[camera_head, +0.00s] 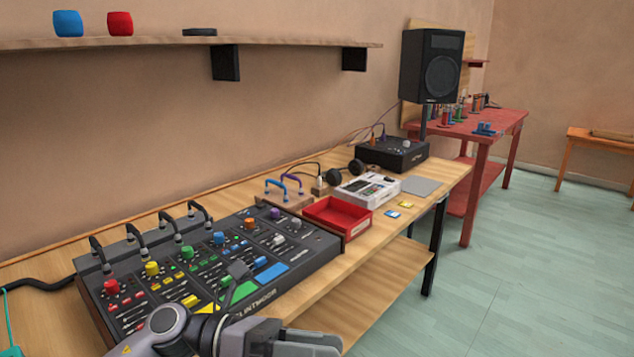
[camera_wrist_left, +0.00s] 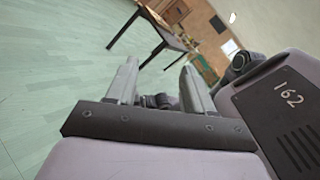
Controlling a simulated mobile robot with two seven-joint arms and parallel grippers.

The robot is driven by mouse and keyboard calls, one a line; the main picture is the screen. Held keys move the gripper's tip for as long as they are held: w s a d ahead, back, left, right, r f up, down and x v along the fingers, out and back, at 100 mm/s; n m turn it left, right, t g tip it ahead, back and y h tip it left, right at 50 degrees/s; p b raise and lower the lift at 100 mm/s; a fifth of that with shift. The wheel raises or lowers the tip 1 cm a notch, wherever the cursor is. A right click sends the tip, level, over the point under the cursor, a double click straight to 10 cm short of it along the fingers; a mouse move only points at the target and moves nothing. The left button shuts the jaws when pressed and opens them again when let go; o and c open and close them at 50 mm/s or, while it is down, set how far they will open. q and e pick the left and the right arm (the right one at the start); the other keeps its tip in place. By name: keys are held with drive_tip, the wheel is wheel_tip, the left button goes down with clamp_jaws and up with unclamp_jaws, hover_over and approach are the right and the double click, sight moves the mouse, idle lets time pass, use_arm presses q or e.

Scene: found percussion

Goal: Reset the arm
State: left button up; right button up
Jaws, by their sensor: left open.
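My left arm comes in at the bottom of the head view, in front of the mixing console (camera_head: 255,285), with its gripper end (camera_head: 310,345) low near the bottom edge. In the left wrist view the two fingers of my left gripper (camera_wrist_left: 158,70) stand well apart with nothing between them. Beyond them are pale green floor and a table, farther off. My right gripper is in neither view.
The wooden bench holds the console with coloured knobs, a red tray (camera_head: 335,228), a white device (camera_head: 368,190), a black box (camera_head: 392,153) and headphones. A shelf (camera_head: 150,43) hangs above. A speaker (camera_head: 432,66) stands behind. Open floor (camera_head: 530,270) lies right.

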use_arm(q)
drive_tip(key=w+a+f+n+t+y+p, duration=0.25)
drive_tip(key=a+n+t, duration=0.25)
drive_tip(key=n+t, duration=0.8)
drive_tip(key=w+a+f+n+t+y+p, duration=0.15)
drive_tip(key=a+f+n+t+y, duration=0.45)
drive_tip(key=n, duration=1.2)
drive_tip(key=s+a+f+n+g+y+p, duration=0.1)
drive_tip(key=s+a+f+n+g+y, duration=0.2)
drive_tip(key=s+f+n, duration=0.4)
drive_tip(key=s+a+f+n+g+y+p, duration=0.1)
drive_tip(key=s+a+f+n+g+y, duration=0.2)
drive_tip(key=s+a+f+n, duration=0.3)
wheel_tip(320, 180, down, 3)
drive_tip(key=shift+s+a+f+n+y, duration=0.1)
drive_tip(key=shift+s+a+n+y, duration=0.05)
drive_tip(key=shift+s+n+y, duration=0.65)
